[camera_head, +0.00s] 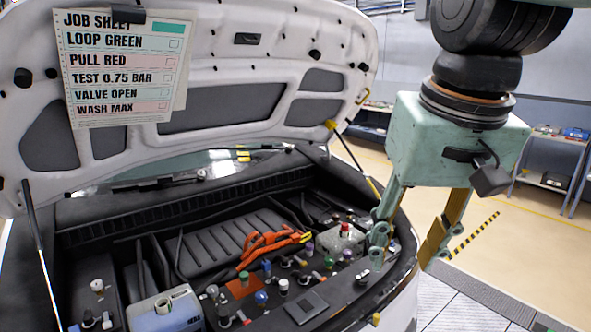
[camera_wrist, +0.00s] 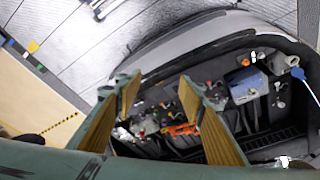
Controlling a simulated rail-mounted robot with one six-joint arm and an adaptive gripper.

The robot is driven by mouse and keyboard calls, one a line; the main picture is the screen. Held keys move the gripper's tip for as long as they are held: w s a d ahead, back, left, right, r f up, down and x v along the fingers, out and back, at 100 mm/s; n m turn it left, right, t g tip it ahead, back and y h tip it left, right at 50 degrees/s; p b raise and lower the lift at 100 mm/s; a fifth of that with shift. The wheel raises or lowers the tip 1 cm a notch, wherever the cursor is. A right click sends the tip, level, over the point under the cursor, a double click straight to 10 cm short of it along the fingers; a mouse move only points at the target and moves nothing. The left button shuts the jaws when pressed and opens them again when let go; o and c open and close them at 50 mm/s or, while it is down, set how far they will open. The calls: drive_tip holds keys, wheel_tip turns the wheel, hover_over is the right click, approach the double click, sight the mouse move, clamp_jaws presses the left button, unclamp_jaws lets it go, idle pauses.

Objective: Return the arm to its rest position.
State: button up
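My gripper (camera_head: 403,258) hangs at the right of the head view, at the right rim of the open engine bay (camera_head: 130,222). Its two fingers are spread well apart. In the wrist view the open gripper (camera_wrist: 158,88) shows its two tan-padded fingers with nothing held between them. The fingertips appear above the bay's edge; I cannot tell their exact height. A grey block with a red knob (camera_head: 345,236) sits just left of the fingers. Part of the bay's right side is hidden behind my gripper.
The raised hood (camera_head: 250,85) carries a job sheet (camera_head: 120,75). Orange cables (camera_head: 270,243), several coloured caps and a pale blue box (camera_head: 165,312) fill the bay. A hood strut (camera_head: 357,165) stands left of my arm. Open floor (camera_head: 530,250) lies to the right.

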drive_tip(key=s+d+f, duration=0.2)
drive_tip(key=s, duration=0.5)
drive_tip(key=s+d+f, duration=0.2)
drive_tip(key=s, duration=0.5)
drive_tip(key=shift+s+d+f+t, duration=0.25)
drive_tip(key=shift+s+t, duration=0.1)
drive_tip(key=shift+t, duration=0.05)
